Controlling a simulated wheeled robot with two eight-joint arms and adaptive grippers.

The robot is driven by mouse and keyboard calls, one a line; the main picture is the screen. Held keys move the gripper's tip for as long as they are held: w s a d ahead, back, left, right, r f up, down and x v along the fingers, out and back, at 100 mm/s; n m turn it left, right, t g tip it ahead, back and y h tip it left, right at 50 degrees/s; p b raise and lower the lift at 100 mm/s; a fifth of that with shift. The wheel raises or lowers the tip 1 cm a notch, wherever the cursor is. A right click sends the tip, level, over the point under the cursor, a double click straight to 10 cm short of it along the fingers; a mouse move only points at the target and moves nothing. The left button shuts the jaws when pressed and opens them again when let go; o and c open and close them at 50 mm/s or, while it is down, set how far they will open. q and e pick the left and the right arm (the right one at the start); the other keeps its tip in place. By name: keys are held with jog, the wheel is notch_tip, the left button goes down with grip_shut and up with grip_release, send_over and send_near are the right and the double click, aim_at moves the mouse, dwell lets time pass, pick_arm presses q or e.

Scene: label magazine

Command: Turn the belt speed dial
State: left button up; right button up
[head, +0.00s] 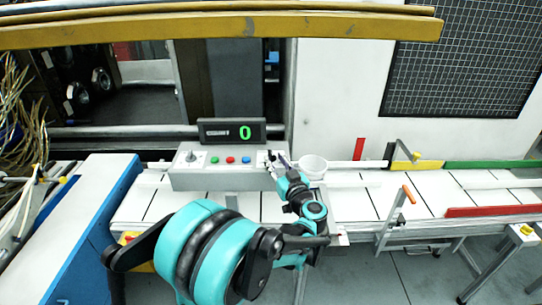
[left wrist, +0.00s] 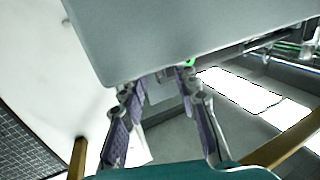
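My right gripper is not in view.
A white round cup (head: 312,167) stands just right of my left gripper. The pale conveyor (head: 350,200) runs to the right with red (head: 490,211) and green (head: 490,164) rails and an orange-handled lever (head: 408,195). A yellow beam (head: 220,27) crosses the top. A blue-sided cabinet (head: 85,235) is at left.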

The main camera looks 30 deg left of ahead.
aim_at(272, 153)
pick_arm(q)
jog(key=shift+b+x, duration=0.4)
jog(key=shift+x, duration=1.95)
grip_shut()
jog(key=shift+d, duration=0.1)
jog(key=n+g+y, duration=0.1)
jog(key=g, duration=0.1)
jog(key=n+g+y, duration=0.1)
jog(key=n+g, duration=0.1)
jog(key=shift+w+g+y, duration=0.1)
jog(key=shift+g+y, duration=0.2)
jog(key=shift+n+g+y+p, duration=0.65)
jog(key=shift+n+g, duration=1.55)
jog(key=shift+g, duration=0.8)
jog(key=shift+n+g, duration=0.3)
jog(key=shift+g, duration=0.2)
